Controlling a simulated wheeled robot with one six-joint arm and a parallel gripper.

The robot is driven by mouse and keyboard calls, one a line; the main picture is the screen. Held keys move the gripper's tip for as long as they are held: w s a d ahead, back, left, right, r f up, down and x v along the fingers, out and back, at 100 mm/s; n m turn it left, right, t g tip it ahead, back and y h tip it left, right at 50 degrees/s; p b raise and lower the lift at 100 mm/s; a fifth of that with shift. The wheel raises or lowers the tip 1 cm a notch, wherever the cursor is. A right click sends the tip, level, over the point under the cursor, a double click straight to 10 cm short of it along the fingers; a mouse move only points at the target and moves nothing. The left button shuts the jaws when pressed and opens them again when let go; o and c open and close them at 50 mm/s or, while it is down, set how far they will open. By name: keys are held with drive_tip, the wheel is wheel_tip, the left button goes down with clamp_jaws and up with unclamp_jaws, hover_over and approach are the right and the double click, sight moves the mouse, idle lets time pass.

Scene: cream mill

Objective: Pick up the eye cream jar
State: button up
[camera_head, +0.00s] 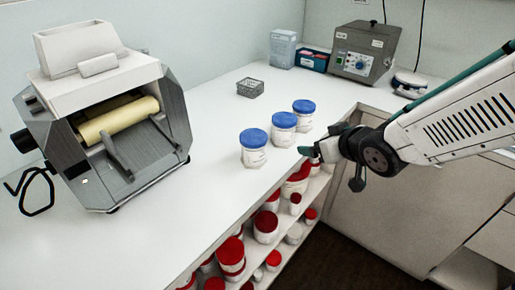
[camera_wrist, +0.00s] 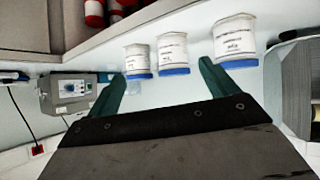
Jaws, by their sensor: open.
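Three white jars with blue lids stand upright in a row on the counter: a near jar (camera_head: 254,157), a middle jar (camera_head: 284,128) and a far jar (camera_head: 303,115). Their labels are too small to read, so I cannot tell which is the eye cream. My gripper (camera_head: 308,153) is open and empty, at the counter's front edge, to the right of the near jar and apart from all three. In the wrist view the picture is inverted; the far jar (camera_wrist: 138,57) and middle jar (camera_wrist: 172,50) show between my fingers (camera_wrist: 161,68), and the near jar (camera_wrist: 235,37) beyond the right finger.
A grey mill with a cream roller (camera_head: 118,120) stands at left. A small wire basket (camera_head: 250,88), a grey control box (camera_head: 364,55) and a blue box (camera_head: 313,60) stand further back. Red-lidded jars (camera_head: 266,225) fill the shelves below the edge. Counter around the jars is clear.

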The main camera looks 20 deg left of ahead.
sight(253, 149)
drive_tip(key=s+a+f+n+y, duration=0.1)
drive_tip(key=a, duration=0.2)
drive_tip(key=s+a+f+n+g+y, duration=0.1)
drive_tip(key=a+y, duration=0.1)
drive_tip(key=a, duration=0.2)
drive_tip(key=s+a+f+y, duration=0.1)
drive_tip(key=s+a, duration=0.1)
drive_tip(key=a, duration=0.2)
drive_tip(key=shift+a+f+n+g+y, duration=0.15)
drive_tip(key=shift+f+n+g+y, duration=0.15)
drive_tip(key=shift+f+n+g, duration=0.1)
drive_tip(key=x, duration=0.8)
drive_tip(key=shift+r, duration=0.15)
drive_tip(key=c, duration=1.2)
drive_tip(key=shift+r, duration=0.1)
